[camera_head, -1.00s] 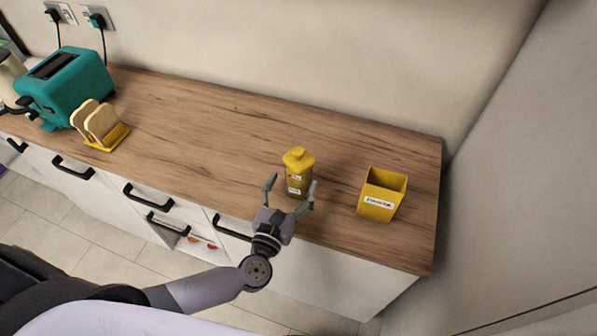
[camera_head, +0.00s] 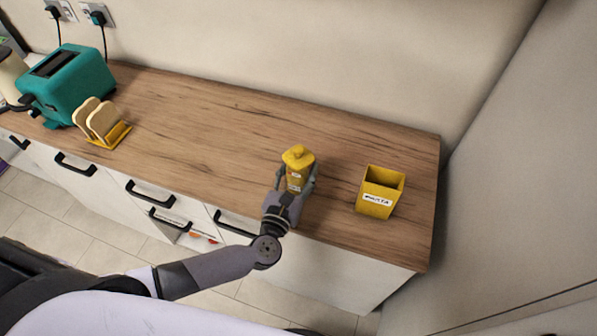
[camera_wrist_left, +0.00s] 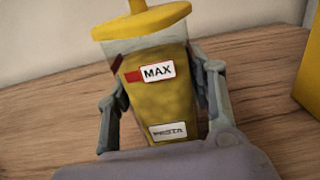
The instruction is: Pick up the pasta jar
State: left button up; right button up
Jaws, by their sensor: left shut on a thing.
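The pasta jar (camera_head: 298,158) stands upright on the wooden counter near its front edge, with a yellow lid and yellow contents. In the left wrist view the jar (camera_wrist_left: 163,98) fills the middle, with a "MAX" label and a lower label that reads like "PASTA". My left gripper (camera_head: 294,182) is shut on the jar, one finger on each side of its body. The fingers also show on both sides of the jar in the left wrist view (camera_wrist_left: 160,100). The jar's base is hidden behind the gripper. My right gripper is not in view.
A yellow open-topped container (camera_head: 378,201) with a label stands a short way right of the jar. A teal toaster (camera_head: 75,83) and a yellow rack with bread slices (camera_head: 104,121) are at the far left. The counter (camera_head: 205,125) between rack and jar is clear.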

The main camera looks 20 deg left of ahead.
pick_arm(q)
jog(key=c, duration=0.6)
jog(key=shift+r, duration=0.1)
jog(key=shift+c, duration=0.5)
jog(key=shift+r, duration=0.1)
